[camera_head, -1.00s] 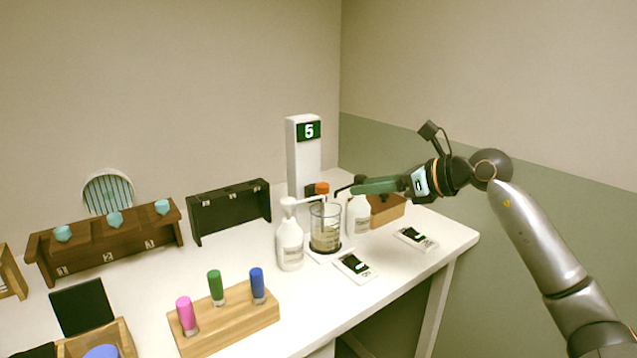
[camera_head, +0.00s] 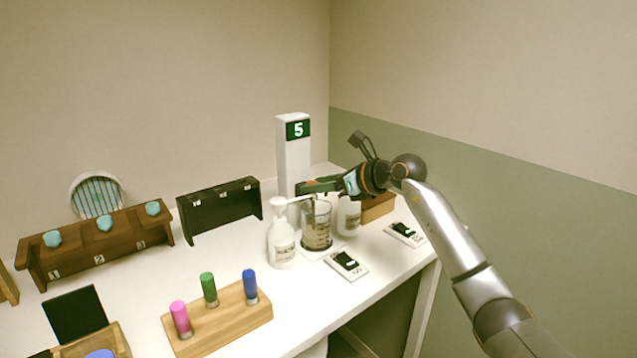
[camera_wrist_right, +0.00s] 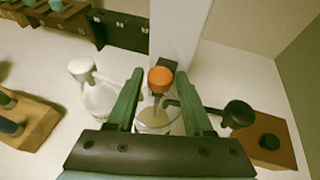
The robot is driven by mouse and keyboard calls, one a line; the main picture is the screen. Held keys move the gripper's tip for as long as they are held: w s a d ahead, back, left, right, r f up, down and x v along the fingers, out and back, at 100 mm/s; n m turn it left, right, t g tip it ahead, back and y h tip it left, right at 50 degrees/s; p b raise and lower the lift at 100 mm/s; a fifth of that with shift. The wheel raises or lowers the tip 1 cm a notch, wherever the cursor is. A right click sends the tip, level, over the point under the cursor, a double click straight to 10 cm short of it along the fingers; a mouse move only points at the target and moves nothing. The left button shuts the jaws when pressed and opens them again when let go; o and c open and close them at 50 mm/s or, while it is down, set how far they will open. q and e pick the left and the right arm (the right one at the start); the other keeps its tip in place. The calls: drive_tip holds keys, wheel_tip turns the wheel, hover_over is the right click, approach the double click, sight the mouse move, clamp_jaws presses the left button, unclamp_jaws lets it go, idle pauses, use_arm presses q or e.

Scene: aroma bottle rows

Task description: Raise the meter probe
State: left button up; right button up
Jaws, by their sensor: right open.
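The meter probe shows in the right wrist view as an orange cap (camera_wrist_right: 160,78) in front of the white meter column. In the head view it is mostly hidden behind my gripper. The white meter column (camera_head: 294,160) shows a 5 on its dark display. A glass beaker (camera_head: 317,228) with pale liquid stands before the column, below the probe. My right gripper (camera_wrist_right: 159,84) is open, with its green fingers on either side of the orange cap. I cannot tell whether they touch it. My left gripper is not in view.
A brown box (camera_head: 378,207) is behind on the right. Two small panels (camera_head: 346,265) (camera_head: 405,234) lie near the front edge. A wooden rack (camera_head: 220,318) holds pink, green and blue vials.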

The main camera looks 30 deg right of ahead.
drive_tip(key=shift+w, duration=0.1)
drive_tip(key=shift+c, duration=0.3)
clamp_jaws()
drive_tip(key=shift+f, duration=0.1)
idle(1.0)
